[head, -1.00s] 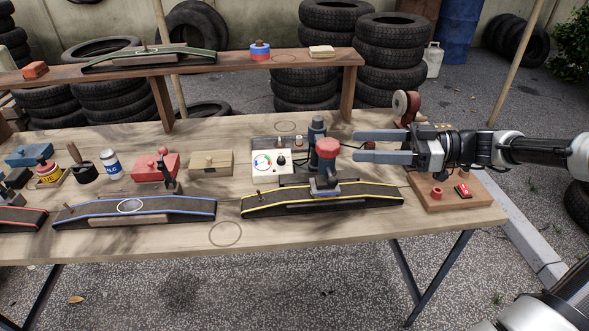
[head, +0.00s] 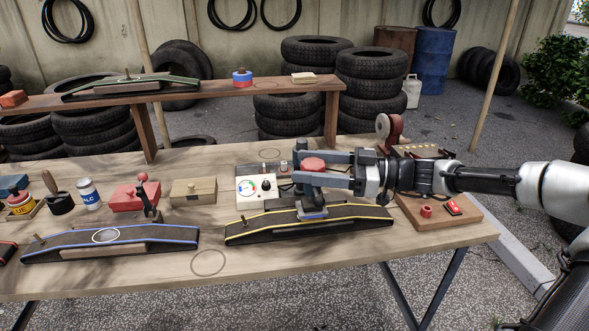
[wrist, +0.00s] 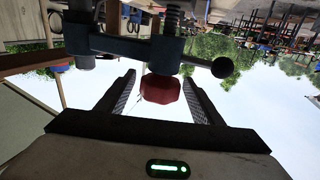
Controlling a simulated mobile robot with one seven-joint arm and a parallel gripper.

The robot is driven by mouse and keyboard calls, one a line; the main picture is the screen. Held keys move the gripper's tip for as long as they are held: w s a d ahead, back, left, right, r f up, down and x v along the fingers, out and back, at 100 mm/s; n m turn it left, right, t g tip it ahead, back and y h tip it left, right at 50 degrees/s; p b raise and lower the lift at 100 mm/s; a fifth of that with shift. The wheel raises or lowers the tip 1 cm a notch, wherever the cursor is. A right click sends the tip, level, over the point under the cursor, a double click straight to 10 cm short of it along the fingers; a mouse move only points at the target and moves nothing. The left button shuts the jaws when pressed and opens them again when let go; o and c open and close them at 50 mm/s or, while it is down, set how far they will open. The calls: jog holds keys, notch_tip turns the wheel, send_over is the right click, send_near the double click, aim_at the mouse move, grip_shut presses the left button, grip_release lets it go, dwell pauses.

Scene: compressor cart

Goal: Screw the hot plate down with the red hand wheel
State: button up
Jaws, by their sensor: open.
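The red hand wheel (head: 314,164) tops the screw clamp that stands on the yellow-edged strip (head: 360,220). My gripper (head: 298,169) reaches in from the right, its two fingers open on either side of the wheel. In the wrist view the wheel (wrist: 160,89) sits between the fingertips (wrist: 158,80), with a gap visible on both sides. The clamp's screw and dark arm (wrist: 120,45) show above it. A small blue-grey plate (head: 312,212), possibly the hot plate, lies at the clamp's foot on the strip. The fingers hide the clamp's middle in the head view.
A wooden board (head: 420,221) with a red switch lies below my wrist. A blue-edged strip (head: 110,244) lies to the left. The table's front middle is clear.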

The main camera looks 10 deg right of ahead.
jog(key=x, duration=0.3)
jog(key=shift+a, duration=0.25)
jog(key=c, duration=1.1)
jog(key=shift+o, duration=0.3)
jog(key=shift+w+t, duration=0.1)
jog(key=shift+t, duration=0.2)
